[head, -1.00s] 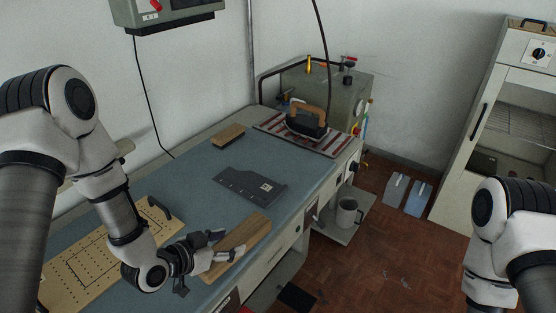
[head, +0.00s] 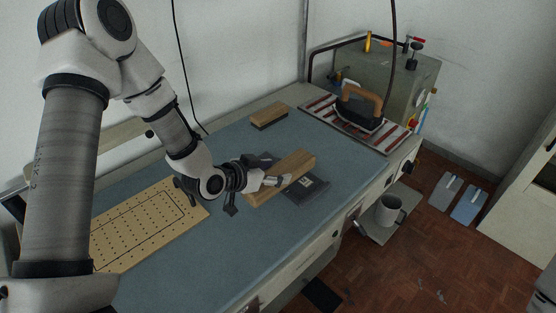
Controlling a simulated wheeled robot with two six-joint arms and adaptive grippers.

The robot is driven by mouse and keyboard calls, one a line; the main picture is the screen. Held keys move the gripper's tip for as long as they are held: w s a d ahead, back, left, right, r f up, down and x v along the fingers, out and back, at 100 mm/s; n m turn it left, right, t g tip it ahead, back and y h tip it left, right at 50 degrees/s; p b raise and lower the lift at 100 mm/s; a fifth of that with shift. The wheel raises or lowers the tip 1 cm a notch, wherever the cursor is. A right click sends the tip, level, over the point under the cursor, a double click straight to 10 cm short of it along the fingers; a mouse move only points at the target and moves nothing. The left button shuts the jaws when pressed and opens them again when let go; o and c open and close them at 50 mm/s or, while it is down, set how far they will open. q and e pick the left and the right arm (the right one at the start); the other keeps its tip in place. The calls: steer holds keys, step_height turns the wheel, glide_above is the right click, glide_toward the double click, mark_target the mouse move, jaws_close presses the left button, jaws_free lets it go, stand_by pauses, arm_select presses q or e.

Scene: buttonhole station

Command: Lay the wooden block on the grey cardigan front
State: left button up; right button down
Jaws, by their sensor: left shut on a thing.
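The wooden block (head: 292,166) is a long, light brown bar in the head view, near the middle of the worktable. My left gripper (head: 274,181) is shut on it, reaching in from the left. The block is over the grey cardigan front (head: 309,190), a flat dark grey piece with a small pale patch. The block and gripper hide part of the cardigan front; its edges show behind and to the right of the block. I cannot tell whether the block touches the cloth. My right gripper is out of view.
An iron (head: 359,112) stands on a striped rest (head: 396,139) at the far end. A perforated board (head: 142,218) lies at the left. The blue table top (head: 238,262) is clear in front. A mug (head: 388,211) stands on a low side shelf.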

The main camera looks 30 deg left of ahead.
arm_select(q)
steer(key=w+a, duration=0.1)
steer(key=w, duration=0.1)
steer(key=w+a+p, duration=0.1)
steer(key=w, duration=0.2)
steer(key=w+a, duration=0.1)
steer(key=w, duration=0.1)
steer(key=shift+w+a+f+p, duration=0.1)
steer(key=shift+w+f+p, duration=0.15)
steer(key=shift+p, duration=0.15)
steer(key=f, duration=0.2)
steer(key=f+p, duration=0.1)
steer(key=shift+w+a+f, duration=0.1)
steer(key=shift+w+f, duration=0.1)
steer(key=shift+f, duration=0.2)
steer(key=shift+s+f, duration=0.1)
steer(key=shift+f, duration=0.05)
steer(key=o, duration=1.5)
